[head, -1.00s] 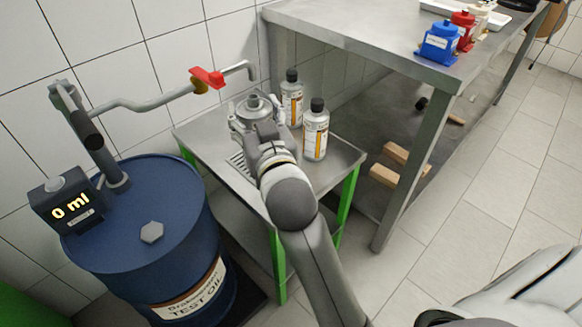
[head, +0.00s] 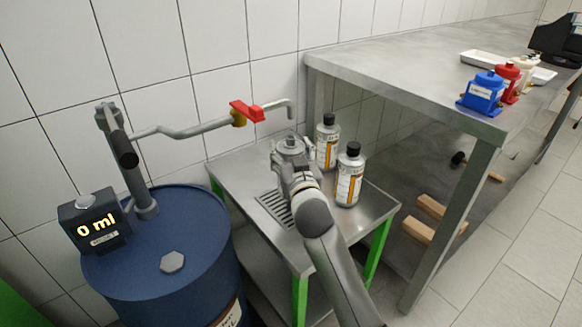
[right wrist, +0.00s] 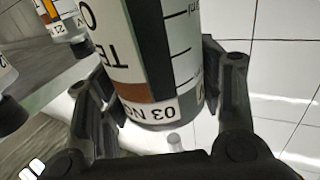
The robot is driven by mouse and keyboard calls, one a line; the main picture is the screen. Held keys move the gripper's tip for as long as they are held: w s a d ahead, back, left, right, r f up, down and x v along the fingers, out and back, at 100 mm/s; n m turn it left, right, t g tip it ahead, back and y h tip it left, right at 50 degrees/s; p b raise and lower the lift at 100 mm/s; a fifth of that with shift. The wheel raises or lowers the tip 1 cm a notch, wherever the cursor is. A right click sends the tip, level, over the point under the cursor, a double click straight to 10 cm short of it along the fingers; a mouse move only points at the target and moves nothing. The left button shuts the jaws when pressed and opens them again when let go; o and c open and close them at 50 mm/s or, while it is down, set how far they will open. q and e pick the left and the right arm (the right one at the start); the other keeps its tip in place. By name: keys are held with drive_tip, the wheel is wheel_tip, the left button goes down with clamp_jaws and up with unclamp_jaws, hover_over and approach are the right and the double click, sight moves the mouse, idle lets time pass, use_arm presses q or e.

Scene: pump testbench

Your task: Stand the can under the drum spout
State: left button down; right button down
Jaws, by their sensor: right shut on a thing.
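The can shows its grey metal top (head: 291,146) in the head view, with most of its body hidden behind my right gripper. In the right wrist view its labelled, scaled side (right wrist: 160,60) fills the space between the fingers. My right gripper (head: 292,168) is shut on the can, with a finger on each side of it. The spout (head: 292,110) is the bent end of the grey drum pipe, and it appears just above the can's top. I cannot tell whether the can's base touches the stand (head: 375,205). My left gripper is not in view.
A blue drum (head: 205,235) with a "0 ml" display (head: 96,230) stands at left. The pipe carries a red valve handle (head: 246,111). Two capped bottles (head: 327,145) (head: 349,178) stand close right of the can. A drip grate (head: 272,206) lies left of my gripper. A steel bench (head: 400,75) rises at right.

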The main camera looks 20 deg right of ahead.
drive_tip(key=shift+w+d+f, duration=0.15)
drive_tip(key=shift+w+f, duration=0.15)
drive_tip(key=shift+w, duration=0.05)
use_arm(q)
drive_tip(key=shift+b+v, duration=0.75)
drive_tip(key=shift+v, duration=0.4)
use_arm(e)
drive_tip(key=shift+w+f, duration=0.1)
drive_tip(key=shift+f, duration=1.5)
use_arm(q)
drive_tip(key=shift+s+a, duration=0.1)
use_arm(e)
drive_tip(key=shift+f, duration=0.2)
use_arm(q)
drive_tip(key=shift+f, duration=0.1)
use_arm(e)
drive_tip(key=shift+c, duration=2)
unclamp_jaws()
